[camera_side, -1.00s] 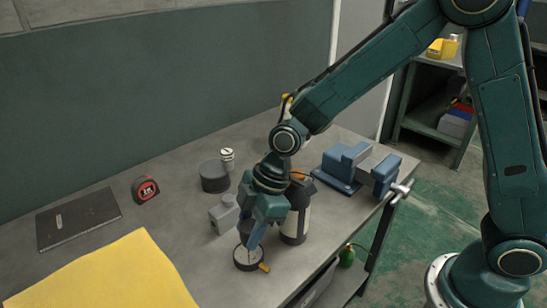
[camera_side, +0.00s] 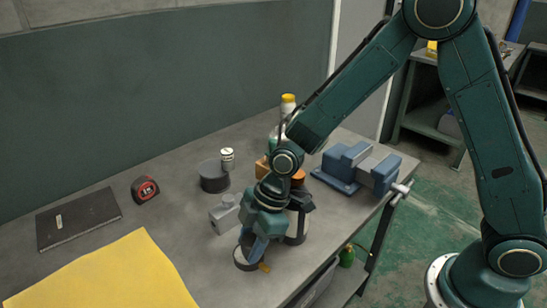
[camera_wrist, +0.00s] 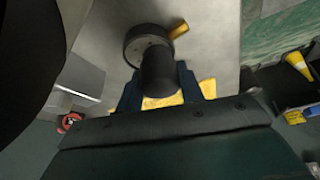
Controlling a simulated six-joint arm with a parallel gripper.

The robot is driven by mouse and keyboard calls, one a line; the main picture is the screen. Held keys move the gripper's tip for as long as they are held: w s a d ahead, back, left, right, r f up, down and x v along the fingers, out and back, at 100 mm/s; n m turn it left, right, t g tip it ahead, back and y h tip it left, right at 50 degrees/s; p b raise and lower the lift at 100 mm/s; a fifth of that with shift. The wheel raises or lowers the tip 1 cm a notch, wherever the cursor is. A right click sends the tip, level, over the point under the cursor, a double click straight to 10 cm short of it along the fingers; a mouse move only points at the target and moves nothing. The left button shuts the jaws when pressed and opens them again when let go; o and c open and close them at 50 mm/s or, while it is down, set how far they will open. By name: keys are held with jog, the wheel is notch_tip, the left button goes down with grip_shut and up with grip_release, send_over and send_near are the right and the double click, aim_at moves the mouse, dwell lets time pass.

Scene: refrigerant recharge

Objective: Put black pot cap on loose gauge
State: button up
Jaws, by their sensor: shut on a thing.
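The loose gauge (camera_side: 243,263), a round dial with a dark rim and a brass fitting, lies on the bench near its front edge. In the wrist view the gauge (camera_wrist: 134,47) is partly covered by a dark rounded cylinder, which I take to be the black pot cap (camera_wrist: 160,78). My gripper (camera_side: 252,247) points down over the gauge. Its blue fingers (camera_wrist: 160,88) are shut on the cap, one on each side. The cap overlaps the gauge's edge in the wrist view; I cannot tell whether they touch. In the side view the fingers hide the cap.
A grey block (camera_side: 224,216) and a dark round can (camera_side: 213,177) are to the left. A blue vise (camera_side: 357,168) sits at the right. A yellow cloth (camera_side: 100,275) covers the front left.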

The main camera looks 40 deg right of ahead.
jog(key=shift+f, duration=0.15)
jog(key=o, duration=1)
jog(key=shift+r, duration=0.2)
jog(key=shift+v, duration=6)
jog(key=shift+d, duration=0.1)
